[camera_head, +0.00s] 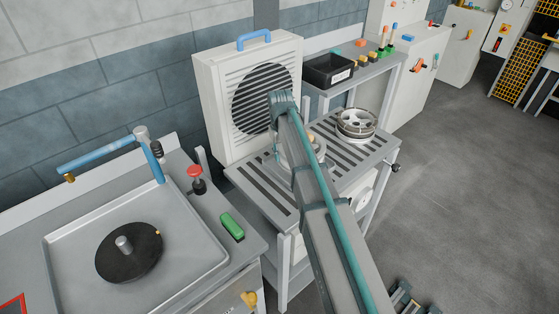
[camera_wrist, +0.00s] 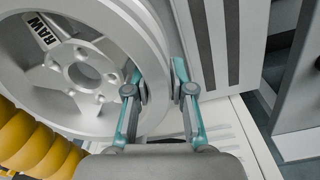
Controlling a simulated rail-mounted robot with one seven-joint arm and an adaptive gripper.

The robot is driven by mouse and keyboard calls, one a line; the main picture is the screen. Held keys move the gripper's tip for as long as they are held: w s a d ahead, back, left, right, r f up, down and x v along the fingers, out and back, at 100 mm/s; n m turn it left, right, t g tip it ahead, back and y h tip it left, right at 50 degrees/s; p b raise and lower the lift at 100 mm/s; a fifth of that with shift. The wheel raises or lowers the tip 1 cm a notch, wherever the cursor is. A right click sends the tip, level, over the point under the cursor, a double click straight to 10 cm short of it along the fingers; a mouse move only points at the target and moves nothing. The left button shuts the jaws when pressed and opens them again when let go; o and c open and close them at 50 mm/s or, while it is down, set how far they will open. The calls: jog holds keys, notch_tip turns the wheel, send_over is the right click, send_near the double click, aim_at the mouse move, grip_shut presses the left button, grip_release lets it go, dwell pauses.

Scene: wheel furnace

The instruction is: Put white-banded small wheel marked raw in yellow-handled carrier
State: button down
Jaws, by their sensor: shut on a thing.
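A pale spoked wheel (camera_wrist: 85,75) stamped RAW in dark letters fills the left of the wrist view, its face toward the camera and partly cut off. My gripper (camera_wrist: 160,85) is shut on the wheel's rim, with one teal finger on each side of it. In the head view my arm hides most of the gripper and the held wheel, above the slatted table (camera_head: 262,182). A yellow ribbed part (camera_wrist: 38,140) shows at lower left in the wrist view; I cannot tell whether it is the carrier's handle.
Another silver wheel (camera_head: 357,123) lies on the slatted table at right. A louvred fan unit (camera_head: 215,100) stands behind, beside a black bin (camera_head: 328,71) on a shelf. A sink (camera_head: 185,275) with a dark disc (camera_head: 112,262) is at left. Floor at right is open.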

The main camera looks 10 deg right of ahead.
jog(key=shift+w+a+f+b, duration=0.2)
jog(key=shift+f+b, duration=0.4)
jog(key=shift+f, duration=0.25)
jog(key=shift+w+a+f+b, duration=0.1)
jog(key=shift+w+f+b, duration=0.1)
jog(key=shift+f+b, duration=0.55)
jog(key=shift+f, duration=0.25)
jog(key=c, duration=1)
grip_release()
notch_tip(320, 180, up, 12)
jog(key=shift+a+f+b, duration=0.1)
jog(key=shift+f+b, duration=0.1)
jog(key=shift+b, duration=0.85)
jog(key=shift+s+r, duration=0.1)
jog(key=shift+r, duration=0.25)
